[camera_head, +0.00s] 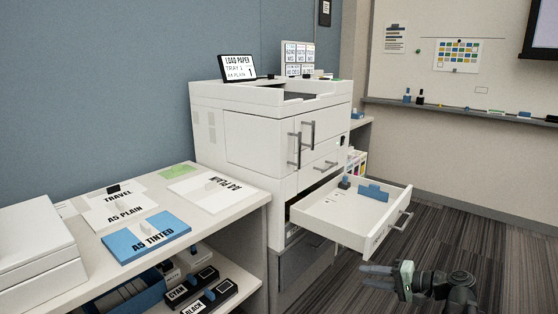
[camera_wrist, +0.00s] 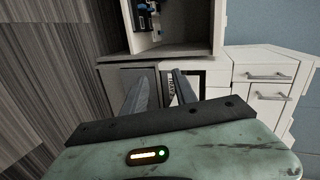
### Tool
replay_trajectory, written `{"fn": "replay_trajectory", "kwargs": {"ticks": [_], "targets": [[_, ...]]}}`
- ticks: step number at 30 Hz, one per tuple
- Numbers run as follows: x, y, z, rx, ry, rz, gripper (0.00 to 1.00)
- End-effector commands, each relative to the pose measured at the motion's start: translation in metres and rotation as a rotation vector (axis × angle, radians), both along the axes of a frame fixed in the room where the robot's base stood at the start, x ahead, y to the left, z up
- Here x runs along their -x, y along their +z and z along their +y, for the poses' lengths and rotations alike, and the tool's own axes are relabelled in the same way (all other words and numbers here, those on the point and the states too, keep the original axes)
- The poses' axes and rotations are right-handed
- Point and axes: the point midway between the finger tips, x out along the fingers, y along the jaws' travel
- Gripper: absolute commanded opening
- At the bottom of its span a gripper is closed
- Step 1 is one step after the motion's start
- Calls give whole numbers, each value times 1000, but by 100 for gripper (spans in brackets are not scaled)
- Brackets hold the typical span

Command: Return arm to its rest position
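My gripper (camera_head: 366,276) is at the lower right of the head view, in front of and below the pulled-out paper drawer (camera_head: 388,228). Its fingers point left and are apart, with nothing between them. In the wrist view the two fingers of my gripper (camera_wrist: 162,76) also stand apart and empty. My arm is bent low over the striped carpet. The wrist view is turned sideways and shows the open drawer (camera_wrist: 205,52) at the top.
The white printer cabinet (camera_head: 257,140) stands at centre, its drawer sticking out. The drawer holds blue guides (camera_head: 373,192). A shelf unit (camera_head: 240,208) with labelled paper stacks is at left. Carpet (camera_head: 475,240) right of the drawer is clear. A whiteboard (camera_head: 460,65) hangs behind.

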Motion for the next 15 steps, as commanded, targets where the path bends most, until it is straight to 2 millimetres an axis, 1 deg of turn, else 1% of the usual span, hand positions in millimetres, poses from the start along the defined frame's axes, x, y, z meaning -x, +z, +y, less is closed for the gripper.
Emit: {"fn": "replay_trajectory", "kwargs": {"ticks": [1,2,3,6,9,11,13,14,15], "targets": [[0,-8,44,52,79,32,34],[1,-17,67,93,126,54,34],[5,-29,96,154,184,84,34],[21,-59,149,315,311,150,34],[40,-86,181,483,412,205,34],[51,-101,191,594,462,236,34],[62,-116,192,722,502,272,34],[66,-121,189,773,511,285,34],[70,-127,182,842,520,306,34]]}}
